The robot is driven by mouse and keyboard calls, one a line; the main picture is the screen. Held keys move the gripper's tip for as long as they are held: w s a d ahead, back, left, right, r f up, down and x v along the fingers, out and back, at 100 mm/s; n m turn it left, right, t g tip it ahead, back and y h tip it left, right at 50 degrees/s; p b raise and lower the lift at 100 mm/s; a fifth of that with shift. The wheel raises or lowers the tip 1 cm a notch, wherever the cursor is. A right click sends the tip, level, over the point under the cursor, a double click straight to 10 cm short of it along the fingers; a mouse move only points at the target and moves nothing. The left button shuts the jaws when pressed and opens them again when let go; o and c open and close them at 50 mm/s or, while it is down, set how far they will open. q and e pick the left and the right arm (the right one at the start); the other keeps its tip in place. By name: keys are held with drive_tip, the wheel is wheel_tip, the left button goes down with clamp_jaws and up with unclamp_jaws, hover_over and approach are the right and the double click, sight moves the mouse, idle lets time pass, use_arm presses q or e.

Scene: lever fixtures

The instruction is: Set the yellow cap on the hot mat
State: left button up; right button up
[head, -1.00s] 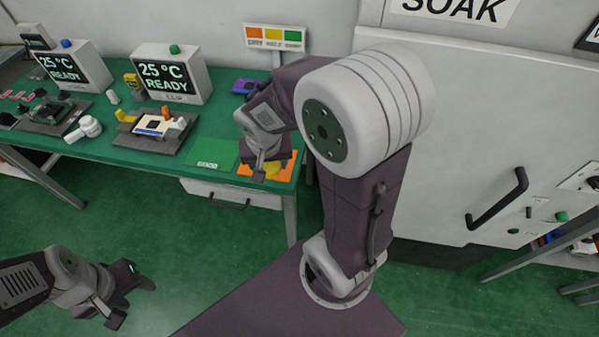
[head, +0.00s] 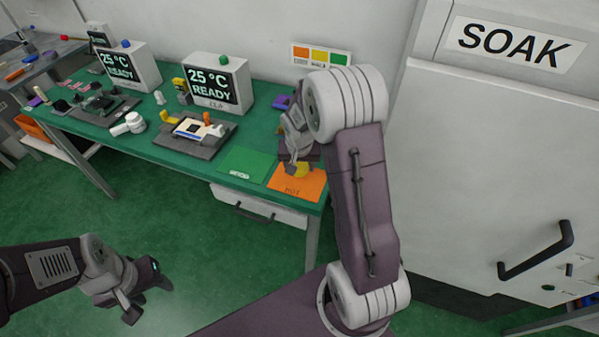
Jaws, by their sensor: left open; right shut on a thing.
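The hot mat (head: 296,186) is an orange sheet with dark lettering at the front right corner of the green table. The yellow cap (head: 301,170) shows at the mat's back part, partly hidden by my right gripper (head: 296,168). My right gripper is shut on the cap from above, and I cannot tell whether the cap touches the mat or hangs just over it. My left gripper (head: 145,291) is open and empty, low over the floor in front of the table.
A green mat (head: 244,164) lies just left of the hot mat. Lever fixtures (head: 194,136) and display boxes reading 25 °C READY (head: 218,82) stand further left. A white cabinet marked SOAK (head: 490,130) with a dark handle (head: 537,252) is at right.

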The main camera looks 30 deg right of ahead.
sight(299, 170)
wheel_tip(299, 170, down, 4)
drive_tip(key=shift+r+b, duration=0.25)
drive_tip(key=shift+b, duration=0.1)
drive_tip(key=shift+f, duration=0.2)
drive_tip(key=o, duration=1.6)
drive_tip(key=shift+c, duration=0.2)
